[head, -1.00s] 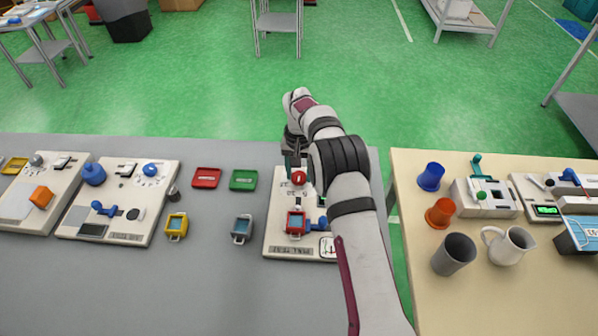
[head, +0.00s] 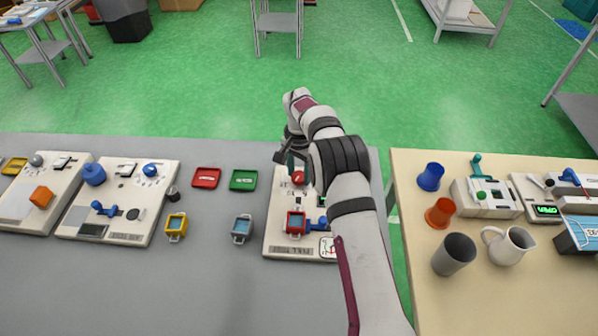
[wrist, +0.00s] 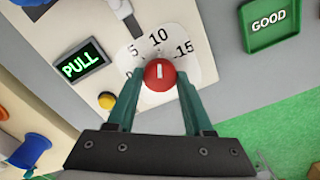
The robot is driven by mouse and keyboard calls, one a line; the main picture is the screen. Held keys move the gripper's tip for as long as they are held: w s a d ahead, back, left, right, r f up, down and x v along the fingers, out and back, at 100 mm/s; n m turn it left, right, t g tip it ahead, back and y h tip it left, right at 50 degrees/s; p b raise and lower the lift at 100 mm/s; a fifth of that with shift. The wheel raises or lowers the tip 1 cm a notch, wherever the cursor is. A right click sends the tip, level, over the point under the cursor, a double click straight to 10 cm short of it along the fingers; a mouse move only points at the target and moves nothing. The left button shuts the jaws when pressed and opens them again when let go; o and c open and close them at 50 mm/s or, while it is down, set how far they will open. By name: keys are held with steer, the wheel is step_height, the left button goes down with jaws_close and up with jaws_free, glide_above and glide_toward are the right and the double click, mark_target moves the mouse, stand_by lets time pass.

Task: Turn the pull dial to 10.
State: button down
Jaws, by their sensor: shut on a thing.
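The pull dial is a red round knob (wrist: 160,74) with a short white mark, on a pale panel (wrist: 80,22). A white scale behind it reads 5, 10 and 15. In the wrist view the mark points up toward the 10. My gripper (wrist: 158,76) is shut on the knob, with one teal finger on each side. A lit green PULL display (wrist: 80,66) is left of the scale. In the head view the knob (head: 297,176) shows partly beneath my gripper (head: 294,165), and my arm hides the panel's right side.
A yellow button (wrist: 106,101) is left of the knob. A green GOOD tray (wrist: 268,24) and a red tray (head: 206,178) lie left of the panel in the head view. A red-framed block (head: 297,222) is on the panel. A beige table (head: 410,240) stands right.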

mark_target(299, 176)
steer(key=shift+c, duration=1.5)
jaws_free()
step_height(299, 176, up, 16)
steer(key=shift+f, duration=0.1)
